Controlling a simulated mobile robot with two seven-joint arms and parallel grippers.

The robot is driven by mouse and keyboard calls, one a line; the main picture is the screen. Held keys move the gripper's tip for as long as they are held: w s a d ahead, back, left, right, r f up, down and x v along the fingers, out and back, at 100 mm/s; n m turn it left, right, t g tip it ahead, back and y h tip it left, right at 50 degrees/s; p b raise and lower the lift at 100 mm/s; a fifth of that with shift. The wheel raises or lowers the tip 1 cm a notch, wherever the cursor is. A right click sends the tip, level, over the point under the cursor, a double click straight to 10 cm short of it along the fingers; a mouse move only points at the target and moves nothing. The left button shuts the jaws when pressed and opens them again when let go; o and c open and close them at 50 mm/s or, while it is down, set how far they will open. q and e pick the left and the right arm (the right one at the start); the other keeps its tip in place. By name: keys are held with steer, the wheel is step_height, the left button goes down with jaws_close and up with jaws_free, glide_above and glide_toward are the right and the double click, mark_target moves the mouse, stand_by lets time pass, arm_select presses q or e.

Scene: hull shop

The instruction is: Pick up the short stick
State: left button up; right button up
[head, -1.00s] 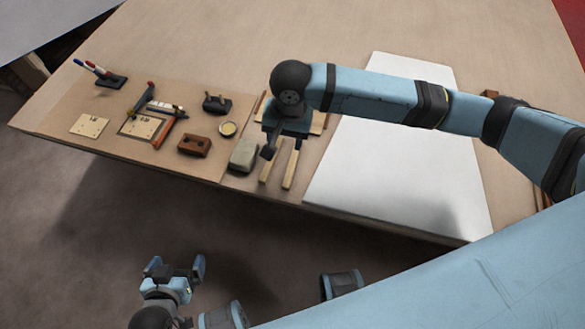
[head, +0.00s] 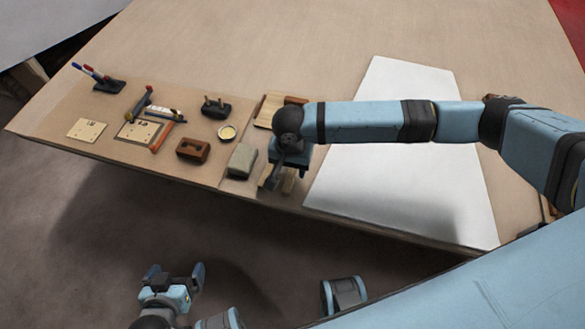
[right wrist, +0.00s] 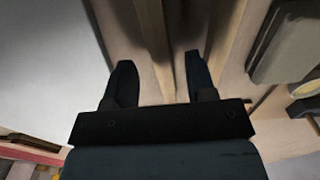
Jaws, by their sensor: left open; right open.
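Two pale wooden sticks lie side by side near the table's front edge; the right one (head: 289,186) and the left one (head: 264,182) are mostly hidden under my right arm in the head view. Which is shorter, I cannot tell. My right gripper (head: 279,177) is open just above them, pointing down. In the right wrist view its fingers (right wrist: 158,80) straddle one stick (right wrist: 152,35), with the other stick (right wrist: 226,40) outside the right finger. Contact is unclear. My left gripper (head: 175,275) is open and empty, off the table in front.
A grey block (head: 243,160) stands close left of the sticks. A brown block (head: 194,149), a round tin (head: 227,132) and a dark holder (head: 216,107) lie further left. A large white sheet (head: 400,170) covers the table to the right.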

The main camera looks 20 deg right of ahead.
step_height(320, 180, down, 2)
steer(key=shift+f, duration=0.1)
jaws_close()
stand_by(0.4)
